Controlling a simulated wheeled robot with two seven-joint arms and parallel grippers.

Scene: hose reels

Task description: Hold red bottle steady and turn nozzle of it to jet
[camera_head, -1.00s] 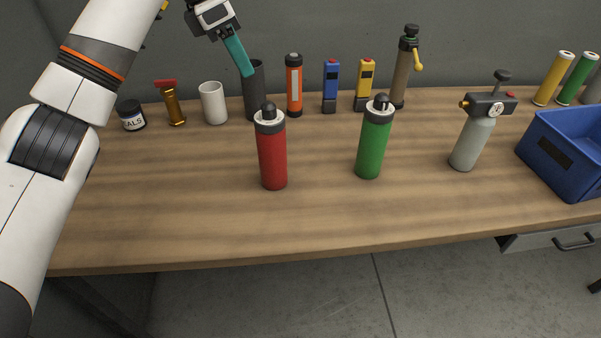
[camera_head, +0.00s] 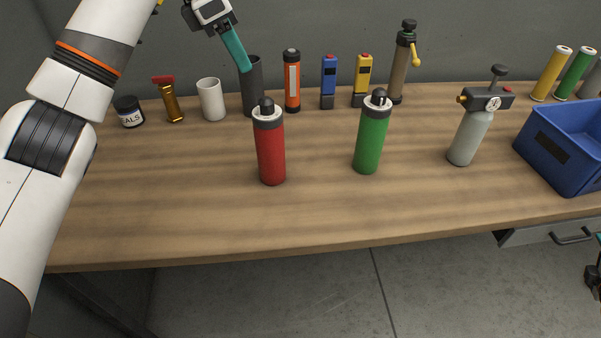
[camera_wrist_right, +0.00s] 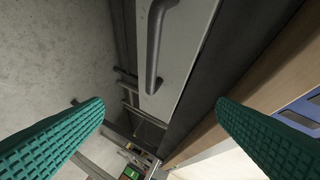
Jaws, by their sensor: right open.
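The red bottle (camera_head: 270,155) stands upright on the wooden workbench, left of centre, with a pale collar and a dark nozzle (camera_head: 267,106) on top. I cannot read the nozzle's setting. My left gripper (camera_head: 240,62) hangs above the back of the bench, up and left of the red bottle and apart from it. One teal finger shows, so its opening is unclear. My right gripper (camera_wrist_right: 160,108) is open and empty in the right wrist view, its two teal fingers wide apart beside the bench's drawer front. The red bottle is not in that view.
A green bottle (camera_head: 371,138) stands right of the red one, then a grey bottle with a gauge (camera_head: 468,138) and a blue crate (camera_head: 542,148). Several items line the back, including a white cup (camera_head: 210,100) and a dark cup (camera_head: 254,90). The bench front (camera_head: 320,215) is clear.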

